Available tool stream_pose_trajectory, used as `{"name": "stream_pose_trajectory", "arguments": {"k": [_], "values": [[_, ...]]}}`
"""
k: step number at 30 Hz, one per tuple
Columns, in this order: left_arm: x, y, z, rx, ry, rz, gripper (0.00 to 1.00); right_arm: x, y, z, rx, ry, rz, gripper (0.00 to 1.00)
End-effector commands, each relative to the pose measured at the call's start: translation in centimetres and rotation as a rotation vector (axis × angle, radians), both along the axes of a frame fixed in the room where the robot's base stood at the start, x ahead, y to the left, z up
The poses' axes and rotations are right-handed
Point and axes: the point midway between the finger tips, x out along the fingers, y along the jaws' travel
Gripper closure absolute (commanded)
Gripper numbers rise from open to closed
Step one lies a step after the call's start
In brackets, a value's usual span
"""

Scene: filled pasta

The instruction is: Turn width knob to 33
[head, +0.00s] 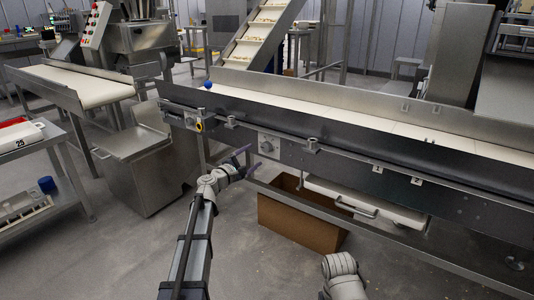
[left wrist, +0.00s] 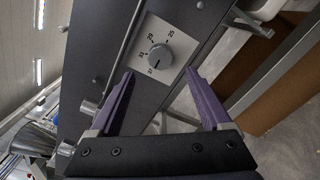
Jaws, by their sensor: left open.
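The width knob (left wrist: 160,57) is a round grey knob on a pale square plate with printed numbers around it, on the dark side of the conveyor machine. In the head view its plate (head: 268,145) shows small on the machine's front. In the wrist view the picture is tilted, and I cannot tell surely which number the knob points at. My left gripper (left wrist: 160,73) is open, its purple fingers spread to either side just short of the knob, apart from it. In the head view the left gripper (head: 248,161) is left of and below the plate. My right gripper is out of view.
A long conveyor belt (head: 330,115) runs above the panel, with a blue ball-like knob (head: 208,84) at its left end. Below stands an open brown box (head: 290,222) beside a white drawer with a handle. A yellow-ringed switch (head: 199,126) sits further left on the panel.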

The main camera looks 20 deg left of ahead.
Motion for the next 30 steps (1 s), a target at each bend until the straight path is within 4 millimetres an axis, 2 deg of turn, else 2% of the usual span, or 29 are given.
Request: {"name": "stream_pose_trajectory", "arguments": {"k": [8,20,29,30], "values": [[1.7,-0.6,0.1,0.002,0.001,-0.003,0.19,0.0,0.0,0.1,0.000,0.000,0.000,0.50],[7.0,-2.6,0.0,0.003,0.000,-0.003,0.19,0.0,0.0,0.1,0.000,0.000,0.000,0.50],[7.3,-2.8,0.0,0.003,0.000,-0.003,0.19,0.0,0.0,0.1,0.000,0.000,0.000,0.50],[7.3,-2.8,0.0,0.003,0.001,-0.002,0.21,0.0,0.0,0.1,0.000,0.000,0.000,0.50]]}}
